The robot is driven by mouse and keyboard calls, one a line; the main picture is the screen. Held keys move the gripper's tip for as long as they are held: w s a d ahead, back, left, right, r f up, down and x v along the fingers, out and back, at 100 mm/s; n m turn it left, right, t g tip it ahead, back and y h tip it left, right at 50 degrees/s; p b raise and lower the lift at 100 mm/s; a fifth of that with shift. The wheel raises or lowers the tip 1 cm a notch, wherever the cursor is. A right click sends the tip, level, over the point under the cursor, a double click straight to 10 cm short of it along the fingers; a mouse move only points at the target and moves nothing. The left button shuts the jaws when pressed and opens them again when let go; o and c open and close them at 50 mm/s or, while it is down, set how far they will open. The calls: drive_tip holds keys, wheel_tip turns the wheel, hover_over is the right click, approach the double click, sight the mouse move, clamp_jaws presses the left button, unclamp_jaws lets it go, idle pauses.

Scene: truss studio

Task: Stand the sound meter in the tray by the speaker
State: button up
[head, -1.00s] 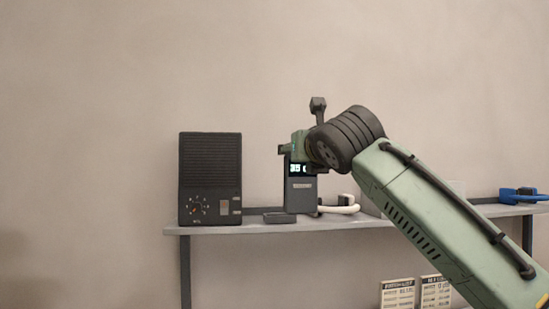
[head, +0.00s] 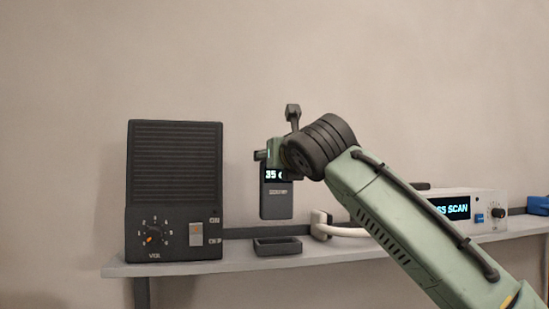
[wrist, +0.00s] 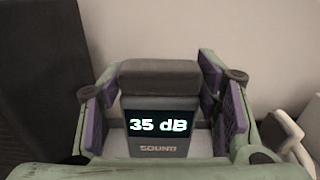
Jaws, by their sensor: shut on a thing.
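The sound meter (head: 276,203) is a dark grey upright box with a lit display. In the wrist view the sound meter (wrist: 158,145) reads "35 dB" and sits between purple-padded fingers. My gripper (head: 272,160) is shut on its upper part and holds it upright above the shelf. The tray (head: 277,247) is small, dark and shallow, on the shelf just below the meter; the meter is apart from it. The speaker (head: 174,190) is a large black box with a volume dial, left of the tray. My arm hides part of the meter's top right.
A white handset-like thing (head: 340,229) lies on the shelf right of the tray. A white device (head: 480,209) with a "SCAN" display stands farther right, partly behind my arm. The shelf (head: 215,266) has bare room along its front edge.

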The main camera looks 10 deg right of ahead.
sight(279, 188)
drive_tip(key=shift+s+f, duration=0.15)
drive_tip(key=shift+f, duration=0.45)
wheel_tip(279, 188, down, 4)
drive_tip(key=b, duration=0.4)
drive_tip(key=shift+f, duration=0.15)
drive_tip(key=shift+s+p, duration=0.1)
drive_tip(key=shift+p, duration=0.8)
idle(0.4)
drive_tip(key=shift+f+b, duration=0.3)
drive_tip(key=shift+f, duration=0.25)
idle(0.5)
drive_tip(key=o, duration=1.5)
drive_tip(key=shift+c, duration=0.2)
drive_tip(key=shift+s, duration=0.1)
